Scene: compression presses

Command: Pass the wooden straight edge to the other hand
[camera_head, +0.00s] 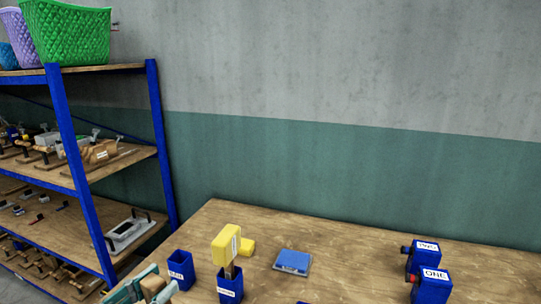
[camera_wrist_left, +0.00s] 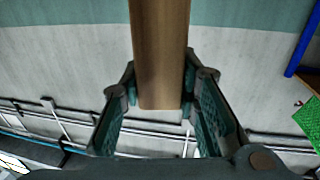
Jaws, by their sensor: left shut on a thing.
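The wooden straight edge (camera_wrist_left: 160,55) is a flat brown bar in the left wrist view. It runs from the top edge down between the fingers of my left gripper (camera_wrist_left: 160,92), where its squared end shows. The gripper is shut on it near that end; the rest runs out of view. In the head view my left gripper (camera_head: 148,284) is at the bottom edge, left of the table's blue holders, with a pale wooden piece (camera_head: 152,284) between its teal fingers. My right gripper is in neither view.
The wooden table (camera_head: 345,250) carries a blue holder (camera_head: 181,268), a yellow-headed tool (camera_head: 226,246) in another holder, a yellow block (camera_head: 247,247), a blue flat block (camera_head: 292,262) and blue boxes marked TWO (camera_head: 426,252) and ONE (camera_head: 431,287). A loaded shelf (camera_head: 84,190) stands left.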

